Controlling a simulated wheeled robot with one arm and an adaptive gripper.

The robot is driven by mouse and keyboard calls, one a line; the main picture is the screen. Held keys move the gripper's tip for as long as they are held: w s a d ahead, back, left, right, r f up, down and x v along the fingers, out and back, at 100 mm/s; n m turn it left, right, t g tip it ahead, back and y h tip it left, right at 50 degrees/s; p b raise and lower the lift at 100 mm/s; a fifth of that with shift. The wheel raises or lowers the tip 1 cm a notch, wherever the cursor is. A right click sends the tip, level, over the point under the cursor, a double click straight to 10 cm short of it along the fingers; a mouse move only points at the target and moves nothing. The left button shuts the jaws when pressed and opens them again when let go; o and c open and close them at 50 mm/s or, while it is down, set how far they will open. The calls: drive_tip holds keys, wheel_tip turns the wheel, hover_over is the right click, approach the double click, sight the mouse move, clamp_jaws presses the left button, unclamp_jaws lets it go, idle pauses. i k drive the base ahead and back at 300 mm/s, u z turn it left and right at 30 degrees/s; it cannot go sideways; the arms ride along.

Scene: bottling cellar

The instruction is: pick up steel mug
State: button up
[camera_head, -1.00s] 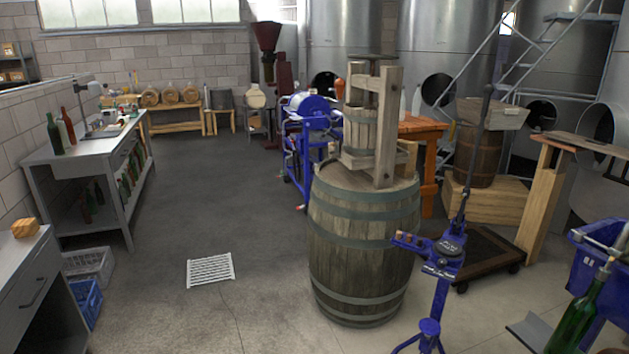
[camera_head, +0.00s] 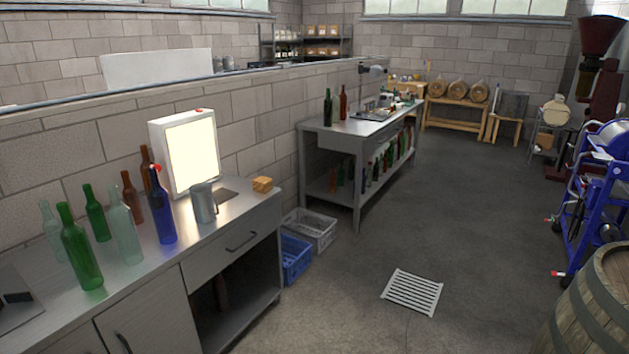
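A steel mug (camera_head: 204,203) stands upright on the near metal counter (camera_head: 150,272) at the left. It is just right of a blue bottle (camera_head: 161,210) and in front of a lit white light panel (camera_head: 186,152). A small orange-brown block (camera_head: 262,184) lies to its right on the counter. My gripper is not in view, so its state and its distance from the mug do not show.
Several bottles, including a green one (camera_head: 80,247), crowd the counter left of the mug. A grey crate (camera_head: 311,228) and a blue crate (camera_head: 295,258) sit on the floor beside the counter. A barrel (camera_head: 597,308) is at lower right. The middle floor is open, with a white drain grate (camera_head: 412,291).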

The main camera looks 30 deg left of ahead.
sight(202, 198)
drive_tip(key=u, duration=1)
drive_tip(key=i, duration=0.9)
drive_tip(key=u, duration=1.55)
drive_tip(key=i, duration=1.55)
drive_tip(key=u, duration=0.35)
